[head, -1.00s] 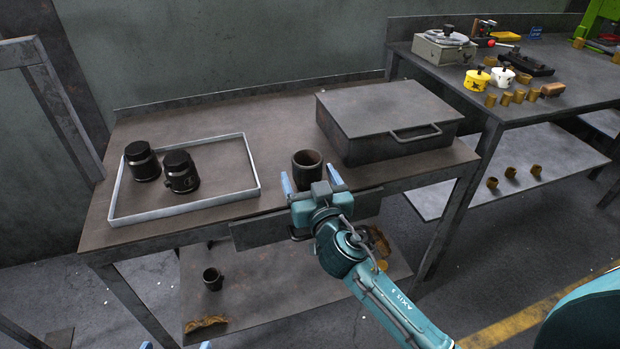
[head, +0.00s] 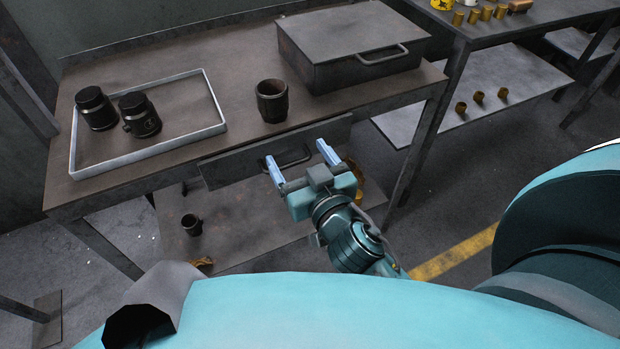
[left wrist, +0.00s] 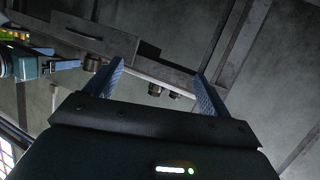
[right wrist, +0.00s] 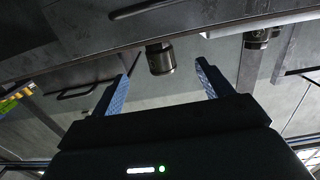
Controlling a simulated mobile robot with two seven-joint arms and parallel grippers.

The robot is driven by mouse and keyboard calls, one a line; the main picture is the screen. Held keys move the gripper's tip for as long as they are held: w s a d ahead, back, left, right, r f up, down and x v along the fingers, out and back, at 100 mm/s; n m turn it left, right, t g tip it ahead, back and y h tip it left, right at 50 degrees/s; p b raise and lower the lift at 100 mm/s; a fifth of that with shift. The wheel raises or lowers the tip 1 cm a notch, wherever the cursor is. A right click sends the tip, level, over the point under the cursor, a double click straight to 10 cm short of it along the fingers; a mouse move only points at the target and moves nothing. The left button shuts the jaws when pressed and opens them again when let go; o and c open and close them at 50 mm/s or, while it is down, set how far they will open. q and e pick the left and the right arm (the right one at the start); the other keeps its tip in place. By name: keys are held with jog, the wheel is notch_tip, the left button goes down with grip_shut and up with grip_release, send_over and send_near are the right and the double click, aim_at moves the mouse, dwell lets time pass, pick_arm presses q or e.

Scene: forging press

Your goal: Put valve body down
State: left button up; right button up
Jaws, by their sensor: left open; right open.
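A dark, open-topped valve body (head: 272,101) stands upright on the table near its front edge, just left of the metal box. My right gripper (head: 301,161) is open and empty in front of the table edge, apart from it. The right wrist view, upside down, shows the same part (right wrist: 160,58) beyond and between the open fingertips. Two black capped bodies, one at the left (head: 96,108) and one with a side port (head: 139,114), are in the tray. My left gripper (left wrist: 160,80) is open and empty in the left wrist view; the head view does not show its fingers.
The shallow light-rimmed tray (head: 213,97) lies on the table's left. The lidded metal box (head: 350,45) with a front handle fills the back right. A small dark cup (head: 191,224) is on the lower shelf.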

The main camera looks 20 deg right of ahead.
pick_arm(q)
jog(key=shift+r, duration=0.1)
pick_arm(e)
jog(key=s+a+f+n+g+y, duration=0.1)
jog(key=s+f, duration=0.5)
jog(key=s, duration=0.6)
jog(key=n+g+y, duration=0.1)
jog(key=g+y, duration=0.1)
jog(key=y, duration=0.1)
jog(key=shift+s+f+g, duration=0.25)
jog(key=shift+f+g, duration=0.05)
jog(key=shift+g, duration=0.1)
pick_arm(q)
notch_tip(320, 180, up, 4)
jog(key=g+y+p, duration=0.1)
jog(key=g+p, duration=0.2)
jog(key=p, duration=1.2)
jog(key=shift+w+a+m+p, duration=0.1)
jog(key=shift+m+p, duration=0.25)
jog(key=shift+m, duration=0.05)
pick_arm(e)
notch_tip(320, 180, up, 4)
jog(key=g+h, duration=0.1)
jog(key=g, duration=0.2)
jog(key=shift+w+f+n, duration=0.1)
jog(key=shift+n, duration=0.3)
